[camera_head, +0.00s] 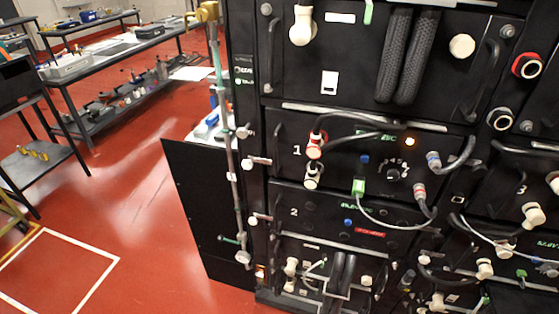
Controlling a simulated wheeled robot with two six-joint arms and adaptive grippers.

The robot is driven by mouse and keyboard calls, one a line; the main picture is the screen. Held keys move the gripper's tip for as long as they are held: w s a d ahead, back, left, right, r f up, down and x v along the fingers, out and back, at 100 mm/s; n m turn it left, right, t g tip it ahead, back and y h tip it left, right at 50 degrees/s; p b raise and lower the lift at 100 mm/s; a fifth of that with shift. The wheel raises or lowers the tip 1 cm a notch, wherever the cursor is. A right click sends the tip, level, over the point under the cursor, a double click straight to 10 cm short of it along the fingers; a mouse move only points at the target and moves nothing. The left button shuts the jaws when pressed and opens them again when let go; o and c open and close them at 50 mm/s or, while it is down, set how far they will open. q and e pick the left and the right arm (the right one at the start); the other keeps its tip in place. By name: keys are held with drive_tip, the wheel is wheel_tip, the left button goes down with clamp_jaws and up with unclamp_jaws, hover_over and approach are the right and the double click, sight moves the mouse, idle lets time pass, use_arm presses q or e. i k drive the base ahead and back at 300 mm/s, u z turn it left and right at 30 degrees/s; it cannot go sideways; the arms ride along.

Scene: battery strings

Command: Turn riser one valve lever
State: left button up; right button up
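A thin grey vertical riser pipe (226,130) runs along the left edge of the black battery rack. A yellow brass-coloured fitting (203,13) sits at its top and sticks out to the left. Near the bottom, a small green lever-like piece (229,240) points left from the pipe, close to a pale round fitting (243,257). I cannot tell which of these parts is the riser one valve lever. Neither of my grippers is in view.
The black rack (281,148) fills the right side, with handles, cables and white and red connectors sticking out. A black panel (195,210) stands at its lower left. Tables with equipment (110,48) stand behind. Red floor (140,190) is open at left.

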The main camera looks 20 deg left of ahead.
sight(220, 239)
drive_tip(key=z, duration=0.4)
drive_tip(key=k, duration=0.2)
drive_tip(key=u, duration=2.6)
drive_tip(key=i, duration=2.95)
drive_tip(key=z, duration=4.45)
